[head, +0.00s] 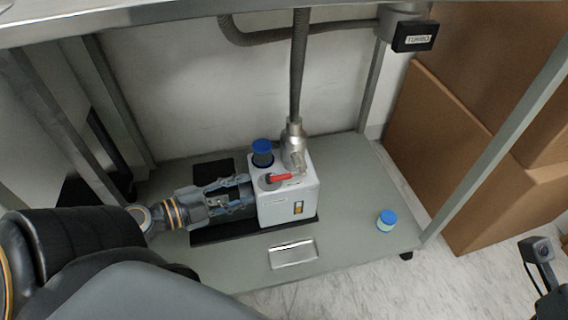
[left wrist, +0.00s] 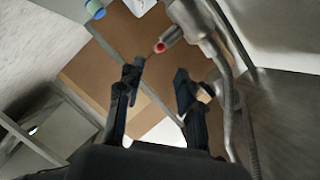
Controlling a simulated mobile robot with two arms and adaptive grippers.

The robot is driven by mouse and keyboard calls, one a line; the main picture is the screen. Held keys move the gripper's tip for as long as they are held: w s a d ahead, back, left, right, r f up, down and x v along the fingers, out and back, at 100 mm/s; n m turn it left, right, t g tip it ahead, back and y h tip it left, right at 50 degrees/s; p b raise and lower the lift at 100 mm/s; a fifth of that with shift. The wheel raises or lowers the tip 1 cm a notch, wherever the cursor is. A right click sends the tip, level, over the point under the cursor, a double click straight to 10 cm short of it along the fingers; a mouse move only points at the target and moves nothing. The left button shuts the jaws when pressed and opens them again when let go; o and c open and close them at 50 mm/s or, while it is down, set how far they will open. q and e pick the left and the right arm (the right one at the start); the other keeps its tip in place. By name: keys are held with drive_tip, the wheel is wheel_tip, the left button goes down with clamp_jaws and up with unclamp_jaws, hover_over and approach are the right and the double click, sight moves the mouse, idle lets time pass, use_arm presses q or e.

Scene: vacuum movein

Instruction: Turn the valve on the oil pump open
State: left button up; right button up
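The oil pump (head: 285,207) is a white box on a dark base on the lower shelf. Its valve has a red handle (head: 279,178) on top, pointing right in the head view. The red handle also shows in the left wrist view (left wrist: 160,47), beyond and between the fingertips. My left gripper (head: 247,194) is open and empty, just left of the pump's body, with its fingers towards the pump. In the left wrist view my left gripper (left wrist: 158,70) shows both dark fingers apart. A dark jointed part at the right edge, apparently my right gripper (head: 537,252), is cut off by the frame.
A grey hose (head: 298,70) rises from the metal fitting (head: 293,145) on the pump. A blue-capped bottle (head: 262,153) stands on the pump's top. A blue-capped jar (head: 387,221) and a metal plate (head: 293,254) are on the shelf. Cardboard boxes (head: 450,150) stand right.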

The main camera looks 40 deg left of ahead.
sight(274, 179)
use_arm(q)
drive_tip(key=p+x, duration=0.1)
drive_tip(key=x, duration=0.8)
drive_tip(key=shift+w+d+f+p, duration=0.1)
drive_tip(key=shift+w+p, duration=0.25)
drive_tip(key=shift+w, duration=0.05)
drive_tip(key=shift+w+d+f, duration=0.25)
drive_tip(key=shift+w, duration=0.3)
clamp_jaws()
